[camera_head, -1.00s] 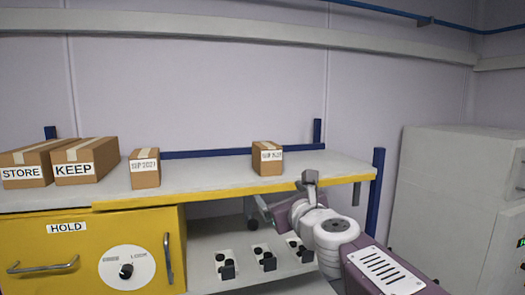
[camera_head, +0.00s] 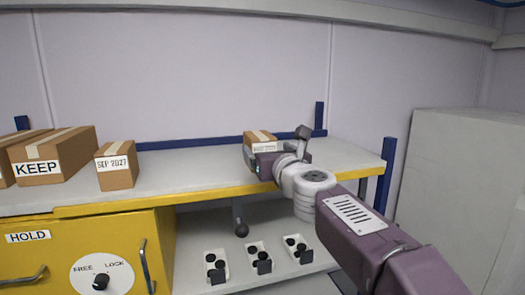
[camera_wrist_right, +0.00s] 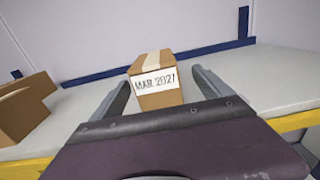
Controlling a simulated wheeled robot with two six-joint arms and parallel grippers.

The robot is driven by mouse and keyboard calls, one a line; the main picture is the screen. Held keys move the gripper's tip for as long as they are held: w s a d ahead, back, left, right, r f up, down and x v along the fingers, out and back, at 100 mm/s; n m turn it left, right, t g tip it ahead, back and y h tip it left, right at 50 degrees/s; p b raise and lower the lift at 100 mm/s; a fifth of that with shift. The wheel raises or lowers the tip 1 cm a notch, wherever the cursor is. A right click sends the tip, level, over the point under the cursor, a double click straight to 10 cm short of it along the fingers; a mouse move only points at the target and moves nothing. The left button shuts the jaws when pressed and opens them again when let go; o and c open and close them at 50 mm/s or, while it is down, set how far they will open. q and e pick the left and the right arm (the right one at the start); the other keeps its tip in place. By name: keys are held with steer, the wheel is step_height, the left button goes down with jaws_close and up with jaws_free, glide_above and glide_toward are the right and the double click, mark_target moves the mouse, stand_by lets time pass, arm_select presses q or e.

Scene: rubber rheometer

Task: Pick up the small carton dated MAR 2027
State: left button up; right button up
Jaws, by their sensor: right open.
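The small carton dated MAR 2027 (camera_wrist_right: 158,98) stands upright on the shelf, between the two open fingers in the right wrist view. In the head view this carton (camera_head: 260,137) is partly hidden behind my right gripper, and its label is hard to read there. My right gripper (camera_wrist_right: 160,88) is open, with a finger to either side of the carton; I cannot tell whether either touches it. In the head view my right gripper (camera_head: 274,156) is over the shelf's front part. Another small carton labelled SEP 2027 (camera_head: 117,167) stands further left. My left gripper is not in view.
A larger KEEP box (camera_head: 55,155) stands left on the white shelf (camera_head: 190,170), which has a yellow front edge. A yellow HOLD cabinet (camera_head: 60,255) with a FREE/LOCK dial is below. Blue posts (camera_head: 387,165) stand at the shelf's right end. Small black-knobbed items (camera_head: 258,255) are on the lower shelf.

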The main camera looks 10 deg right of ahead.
steer(key=w, duration=0.4)
steer(key=w+a+f, duration=0.1)
steer(key=w, duration=0.1)
steer(key=shift+w+a, duration=0.1)
steer(key=shift+w, duration=0.4)
steer(key=shift+s+d+r, duration=0.1)
steer(key=shift+s+d, duration=0.2)
steer(key=shift+c, duration=1.2)
steer(key=shift+w+a, duration=0.1)
steer(key=shift+w, duration=0.1)
steer(key=c, duration=1.5)
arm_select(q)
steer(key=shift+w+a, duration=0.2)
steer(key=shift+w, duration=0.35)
arm_select(e)
jaws_close()
